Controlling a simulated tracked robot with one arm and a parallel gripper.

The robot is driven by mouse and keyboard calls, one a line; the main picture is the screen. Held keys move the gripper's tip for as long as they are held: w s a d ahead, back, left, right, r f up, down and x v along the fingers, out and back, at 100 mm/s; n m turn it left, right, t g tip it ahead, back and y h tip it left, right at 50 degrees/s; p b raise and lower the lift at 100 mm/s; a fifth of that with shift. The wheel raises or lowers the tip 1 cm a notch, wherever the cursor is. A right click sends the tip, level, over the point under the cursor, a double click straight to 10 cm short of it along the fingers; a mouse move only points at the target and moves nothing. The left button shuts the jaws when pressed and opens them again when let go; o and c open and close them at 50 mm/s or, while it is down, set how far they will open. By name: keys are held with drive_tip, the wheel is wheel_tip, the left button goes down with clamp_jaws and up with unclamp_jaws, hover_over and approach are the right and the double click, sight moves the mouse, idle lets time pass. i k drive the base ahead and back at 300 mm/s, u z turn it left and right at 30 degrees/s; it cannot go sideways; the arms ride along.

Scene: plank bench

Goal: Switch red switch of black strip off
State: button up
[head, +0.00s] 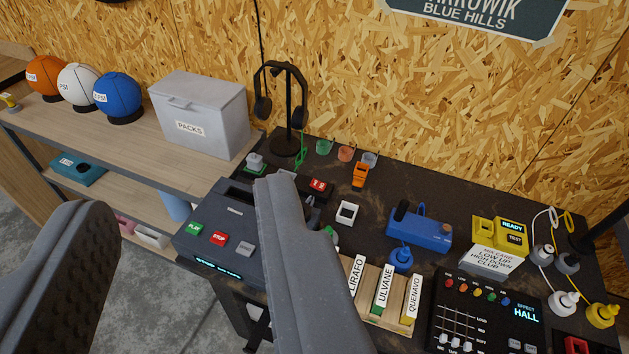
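The black strip (312,197) lies on the dark bench top, behind my right finger in the picture, which hides part of it. A red switch (318,185) shows at its right part, just right of that finger's tip. I cannot tell which way the switch is set. My gripper (185,203) is open, its two grey fingers wide apart with nothing between them. It is nearer to the camera than the strip, and I see no contact with the switch.
A grey device (205,258) with green and red buttons stands left of the strip. A headphone stand (288,110) rises behind. An orange item (360,175), a white frame (347,213), a blue box (418,232) and a black mixer (480,315) crowd the right side.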

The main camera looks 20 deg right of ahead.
sight(316, 183)
drive_tip(key=u, duration=0.05)
drive_tip(key=i, duration=1)
drive_tip(key=z, duration=0.05)
